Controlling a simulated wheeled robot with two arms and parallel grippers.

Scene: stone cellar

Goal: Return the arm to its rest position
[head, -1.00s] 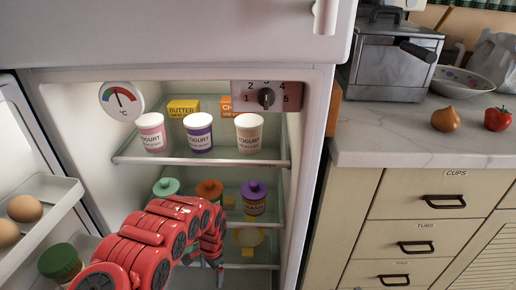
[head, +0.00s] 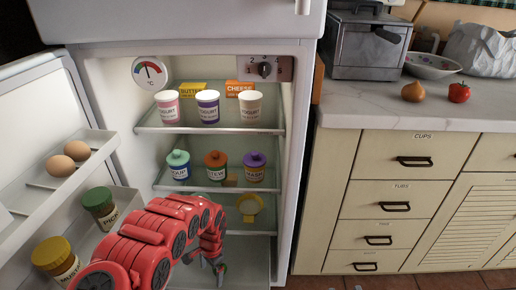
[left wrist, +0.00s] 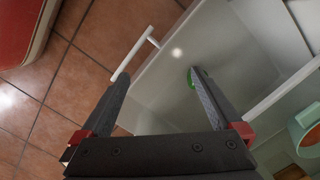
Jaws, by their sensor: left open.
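My red left arm (head: 165,238) comes in from below and reaches into the lower part of the open fridge. Its gripper (head: 218,268) hangs low at the arm's end, at the bottom of the head view. In the left wrist view the two dark fingers (left wrist: 158,76) are wide apart, with nothing held between them. A small green thing (left wrist: 190,79) shows beside the right finger, partly hidden by it; I cannot tell what it is. My right gripper is not in view.
Jars including a stew jar (head: 214,166) stand on the middle shelf above my arm, yogurt cups (head: 207,108) higher. The fridge door (head: 32,150) is open at left, with eggs, a pickle jar (head: 100,207) and a mustard jar (head: 57,262). A counter (head: 420,115) stands right.

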